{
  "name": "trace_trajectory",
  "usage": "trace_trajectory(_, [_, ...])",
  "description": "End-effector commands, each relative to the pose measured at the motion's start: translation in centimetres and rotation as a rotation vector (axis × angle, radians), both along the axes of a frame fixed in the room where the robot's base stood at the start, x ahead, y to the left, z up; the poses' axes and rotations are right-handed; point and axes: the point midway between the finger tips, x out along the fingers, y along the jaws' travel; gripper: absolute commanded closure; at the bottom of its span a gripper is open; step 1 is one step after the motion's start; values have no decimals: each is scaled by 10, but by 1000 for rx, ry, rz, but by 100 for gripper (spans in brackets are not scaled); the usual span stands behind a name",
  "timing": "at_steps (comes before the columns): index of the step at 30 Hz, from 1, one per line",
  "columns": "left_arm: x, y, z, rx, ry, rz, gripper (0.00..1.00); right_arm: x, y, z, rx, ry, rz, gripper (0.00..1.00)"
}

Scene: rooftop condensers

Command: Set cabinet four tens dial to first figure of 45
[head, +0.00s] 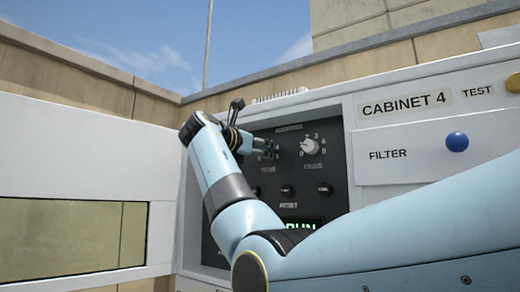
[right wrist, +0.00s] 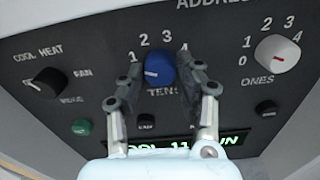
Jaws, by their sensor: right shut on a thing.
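The blue tens dial (right wrist: 160,68) sits on the dark control panel (right wrist: 225,80) above the TENS label. Its white mark points left, below the figure 1; the figures 1 to 4 show around it. My right gripper (right wrist: 161,78) is shut on this dial, one finger on each side. In the head view my right gripper (head: 270,148) reaches the panel at the left of the white ones dial and hides the tens dial. The CABINET 4 label (head: 405,104) is on the white front. My left gripper is in neither view.
The white ones dial (right wrist: 278,55) is close on the right. A black mode knob (right wrist: 45,83) and a green button (right wrist: 80,127) are at the left. A green-lettered display (right wrist: 180,142) is below. A blue FILTER knob (head: 457,141) is farther right.

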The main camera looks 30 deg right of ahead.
Motion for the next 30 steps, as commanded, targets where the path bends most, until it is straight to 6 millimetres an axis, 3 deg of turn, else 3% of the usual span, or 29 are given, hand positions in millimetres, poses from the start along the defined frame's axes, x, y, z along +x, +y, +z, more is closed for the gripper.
trace_trajectory(14, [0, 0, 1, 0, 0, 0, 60, 0, 0, 1, 33, -82, 1, 98])
trace_trajectory(30, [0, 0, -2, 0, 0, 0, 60, 1, 0, 1, 210, -515, 1, 98])
